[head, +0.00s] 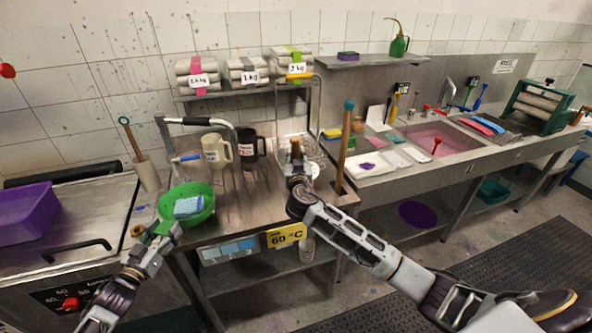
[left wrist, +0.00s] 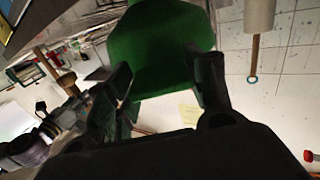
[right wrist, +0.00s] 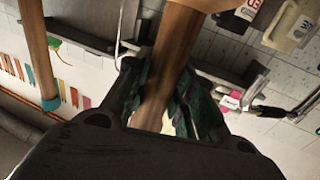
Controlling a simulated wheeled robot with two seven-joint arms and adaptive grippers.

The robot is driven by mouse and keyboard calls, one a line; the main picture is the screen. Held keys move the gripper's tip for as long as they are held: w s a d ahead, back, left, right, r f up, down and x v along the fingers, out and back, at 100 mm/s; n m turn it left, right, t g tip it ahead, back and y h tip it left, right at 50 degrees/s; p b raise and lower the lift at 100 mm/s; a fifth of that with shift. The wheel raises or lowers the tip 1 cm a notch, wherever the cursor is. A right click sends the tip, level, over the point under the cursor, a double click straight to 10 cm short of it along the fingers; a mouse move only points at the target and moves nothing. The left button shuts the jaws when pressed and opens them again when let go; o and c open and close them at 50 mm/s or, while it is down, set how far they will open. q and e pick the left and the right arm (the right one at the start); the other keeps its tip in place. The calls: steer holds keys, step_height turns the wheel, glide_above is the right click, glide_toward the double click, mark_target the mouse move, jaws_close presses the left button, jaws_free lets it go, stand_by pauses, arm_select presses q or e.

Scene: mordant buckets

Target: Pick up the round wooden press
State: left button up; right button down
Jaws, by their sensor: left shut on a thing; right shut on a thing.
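My right gripper (head: 296,168) is over the metal table's right part, shut on a brown wooden handle, the round wooden press (head: 296,146). In the right wrist view the wooden shaft (right wrist: 170,70) runs between the right gripper's fingers (right wrist: 165,105). Its round part is not clear in any view, and I cannot tell whether it is clear of the table. My left gripper (head: 160,238) is at the near left rim of a green bowl (head: 208,212), shut on it. The bowl fills the upper middle of the left wrist view (left wrist: 160,50), beyond the left gripper's fingers (left wrist: 165,85).
A blue sponge-like block (head: 188,207) lies in the bowl. A cream mug (head: 216,150) and a black mug (head: 250,146) stand behind. A tall teal-tipped wooden stick (head: 345,140) stands right of my right gripper. A purple bin (head: 25,213) is far left.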

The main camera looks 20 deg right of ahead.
mark_target(296, 142)
step_height(296, 142, up, 6)
steer(key=shift+r, duration=0.25)
stand_by(0.6)
